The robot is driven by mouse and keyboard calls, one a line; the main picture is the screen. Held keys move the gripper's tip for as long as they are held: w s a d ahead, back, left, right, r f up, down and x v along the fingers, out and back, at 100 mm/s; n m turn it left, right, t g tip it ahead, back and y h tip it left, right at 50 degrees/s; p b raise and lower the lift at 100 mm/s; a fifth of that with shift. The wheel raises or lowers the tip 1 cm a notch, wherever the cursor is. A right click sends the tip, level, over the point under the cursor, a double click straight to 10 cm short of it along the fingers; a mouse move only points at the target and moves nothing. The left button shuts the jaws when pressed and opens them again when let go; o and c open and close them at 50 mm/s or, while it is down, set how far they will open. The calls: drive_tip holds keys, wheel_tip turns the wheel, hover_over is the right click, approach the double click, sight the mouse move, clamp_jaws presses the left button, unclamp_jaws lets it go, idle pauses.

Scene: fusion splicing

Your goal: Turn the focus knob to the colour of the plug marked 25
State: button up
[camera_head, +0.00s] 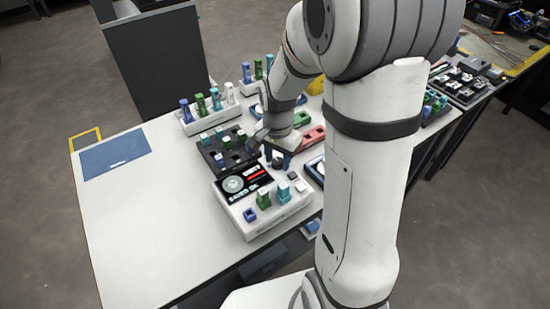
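The white splicer (262,223) stands near the middle of the table. Its black screen panel (253,172) shows a round pale dial and red and white markings. Small blue, green and teal plugs stand on its front; their numbers are too small to read. My gripper (271,152) points down at the splicer's back edge, just behind the screen panel. Its fingers are small and partly merged with dark parts there, so I cannot tell whether they are open or shut. I cannot make out the focus knob clearly or which colour it points to.
A dark tray (211,159) with several small plugs lies left of my gripper. A white rack (190,128) of blue, green and white plugs stands behind it. A blue mat (115,153) lies at the table's left. The table's left front (140,230) is clear. My arm hides much of the right side.

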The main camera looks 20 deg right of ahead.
sight(278, 161)
drive_tip(key=shift+r, duration=0.1)
wheel_tip(278, 161, up, 8)
drive_tip(key=shift+f+p, duration=0.15)
drive_tip(key=shift+p, duration=0.15)
idle(0.4)
